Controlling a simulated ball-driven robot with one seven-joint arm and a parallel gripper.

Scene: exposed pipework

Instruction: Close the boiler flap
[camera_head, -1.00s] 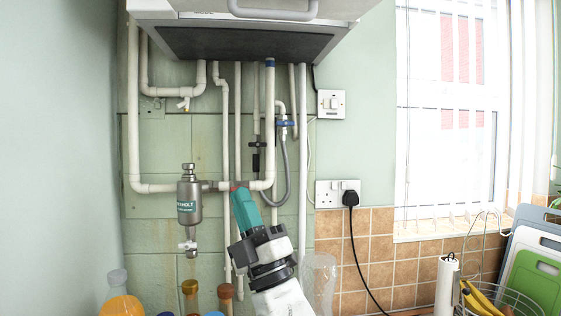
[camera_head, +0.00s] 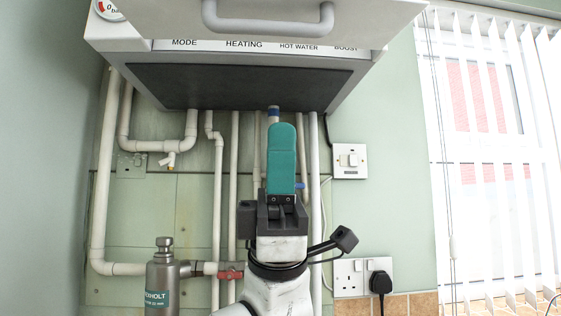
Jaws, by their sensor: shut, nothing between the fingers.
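The boiler flap (camera_head: 370,17) is a light grey panel at the top of the view, with a thick grey bar handle (camera_head: 268,25). It stands out from the boiler, and its upper part is cut off by the frame. Below it is the boiler (camera_head: 118,38) with a strip of labels such as MODE and HEATING, a gauge at the left, and a dark underside (camera_head: 240,87). My gripper (camera_head: 281,130), with teal fingers, points upward below the boiler, under the handle in the picture. It is shut, empty and apart from the flap.
White pipes (camera_head: 218,190) run down the wall behind my gripper. A metal filter canister (camera_head: 162,278) and a red valve handle (camera_head: 230,275) are at lower left. A switch (camera_head: 349,160) and a socket with a black plug (camera_head: 380,283) are at right, beside a window with blinds (camera_head: 490,150).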

